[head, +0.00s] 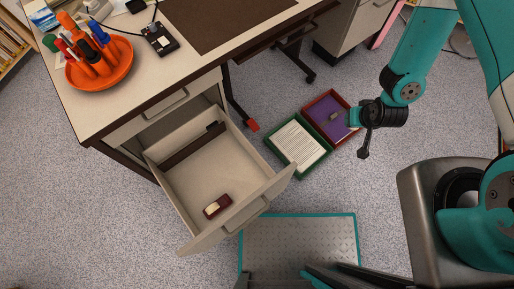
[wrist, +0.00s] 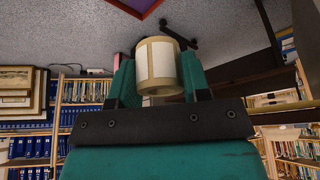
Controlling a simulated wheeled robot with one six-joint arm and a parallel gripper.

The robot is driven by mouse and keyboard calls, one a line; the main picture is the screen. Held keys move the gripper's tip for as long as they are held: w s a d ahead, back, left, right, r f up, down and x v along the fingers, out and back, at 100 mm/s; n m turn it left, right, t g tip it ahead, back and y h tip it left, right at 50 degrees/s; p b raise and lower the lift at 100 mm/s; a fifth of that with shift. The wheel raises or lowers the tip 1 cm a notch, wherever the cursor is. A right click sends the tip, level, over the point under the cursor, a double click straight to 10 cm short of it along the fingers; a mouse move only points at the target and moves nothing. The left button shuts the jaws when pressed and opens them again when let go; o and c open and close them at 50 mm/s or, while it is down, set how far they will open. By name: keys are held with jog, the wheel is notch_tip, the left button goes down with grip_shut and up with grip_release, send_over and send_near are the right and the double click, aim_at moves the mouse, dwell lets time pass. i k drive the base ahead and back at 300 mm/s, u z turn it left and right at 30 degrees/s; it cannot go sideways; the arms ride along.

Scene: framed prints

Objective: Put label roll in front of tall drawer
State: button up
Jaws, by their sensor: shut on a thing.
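My gripper (wrist: 160,72) is shut on the label roll (wrist: 157,60), a cream roll with a tan band, held between the teal fingers in the wrist view. In the head view my gripper (head: 354,117) is at the right, above the floor beside the purple tray. I cannot clearly make out the roll there. An open drawer (head: 240,152) juts from the desk at the left, well apart from my gripper. It holds a dark red and cream block (head: 216,206) near its front and a long dark bar (head: 192,147) at its back. I cannot tell whether this is the tall drawer.
A green-rimmed box with white sheets (head: 297,146) and a dark red-rimmed purple tray (head: 324,108) lie on the floor between drawer and gripper. The desk (head: 125,105) carries an orange dish (head: 100,72) of pens. Another cabinet (head: 350,30) stands behind. Speckled floor left of the drawer is clear.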

aim_at(242, 188)
jog(key=z, duration=2.25)
jog(key=k, duration=1.85)
jog(key=u, duration=2.05)
